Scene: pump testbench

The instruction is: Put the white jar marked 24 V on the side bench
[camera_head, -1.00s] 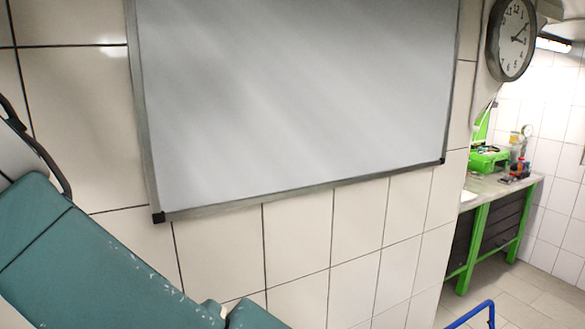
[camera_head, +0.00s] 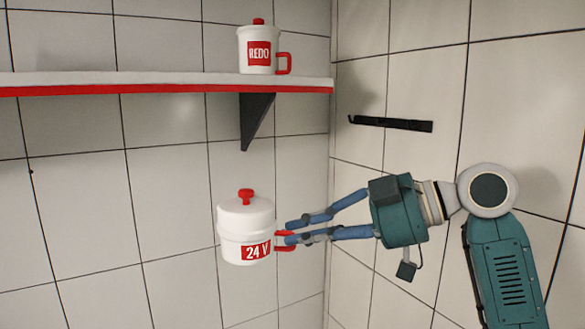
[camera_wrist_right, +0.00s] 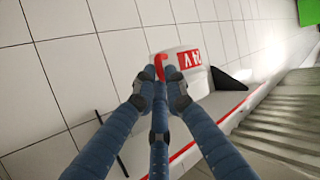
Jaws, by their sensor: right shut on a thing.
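The white jar marked 24 V (camera_head: 245,225) has a red knob on its lid and a red handle on its right side. It hangs upright in the air below the shelf, clear of it. My right gripper (camera_head: 288,234) is shut on the jar's red handle and comes in from the right. In the right wrist view the gripper's fingers (camera_wrist_right: 161,88) close around the handle, and part of the jar (camera_wrist_right: 188,62) with its upside-down red label shows beyond them. My left gripper and the side bench are not in view now.
A white shelf (camera_head: 160,82) with a red edge runs along the wall. Another white jar marked REDO (camera_head: 257,52) stands near its right end. A black bracket (camera_head: 257,118) is under the shelf. A black wall rail (camera_head: 390,124) is behind my right arm.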

